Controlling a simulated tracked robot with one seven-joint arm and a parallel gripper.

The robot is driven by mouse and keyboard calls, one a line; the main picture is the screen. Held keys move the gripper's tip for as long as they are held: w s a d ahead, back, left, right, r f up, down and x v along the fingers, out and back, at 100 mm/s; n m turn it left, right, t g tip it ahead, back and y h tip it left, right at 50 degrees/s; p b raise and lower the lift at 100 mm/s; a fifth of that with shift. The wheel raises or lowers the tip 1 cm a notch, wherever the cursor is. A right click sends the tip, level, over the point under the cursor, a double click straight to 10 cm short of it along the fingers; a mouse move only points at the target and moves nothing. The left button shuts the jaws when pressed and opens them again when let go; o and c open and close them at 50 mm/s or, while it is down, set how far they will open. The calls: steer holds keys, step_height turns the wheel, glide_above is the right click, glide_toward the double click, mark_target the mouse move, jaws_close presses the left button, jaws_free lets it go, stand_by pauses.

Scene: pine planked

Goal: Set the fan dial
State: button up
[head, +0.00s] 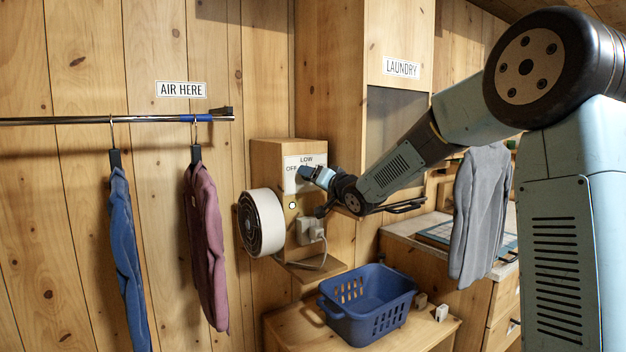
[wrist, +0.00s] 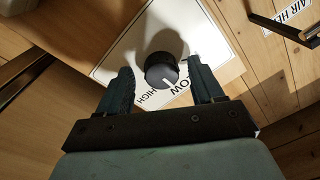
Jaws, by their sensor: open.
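The fan dial (wrist: 161,70) is a dark round knob on a white label plate (wrist: 207,44). In the wrist view its white mark points toward the lower right, between the words HIGH and LOW. My gripper (wrist: 160,67) is open, with one finger on each side of the dial and gaps showing between; I cannot tell whether either touches. In the head view my gripper (head: 305,173) is at the plate (head: 291,181), below the word LOW and right of OFF, and hides the dial. The white round fan (head: 262,222) is on the left side of the wooden box.
Plugs and a cord (head: 311,232) are below the plate, over a small shelf. A blue basket (head: 366,305) stands on the bench below. Clothes hang from a rail (head: 70,121) at the left, and a grey garment (head: 479,210) hangs at the right.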

steer(key=shift+s+d, duration=0.1)
steer(key=v, duration=1.3)
steer(key=shift+s, duration=0.2)
steer(key=shift+d, duration=0.1)
steer(key=s+d+f+m+g+h, duration=0.2)
steer(key=s+d+f+g+h, duration=0.1)
steer(key=s+d+h, duration=1.05)
steer(key=s+d+f+g+y, duration=0.1)
steer(key=s+f+g, duration=0.2)
steer(key=s, duration=0.7)
steer(key=s+d+f+n+g+y, duration=0.1)
steer(key=s+f+g, duration=0.2)
steer(key=s, duration=0.7)
steer(key=shift+s+d+n, duration=0.2)
steer(key=shift+s+n, duration=0.1)
steer(key=shift+s, duration=0.1)
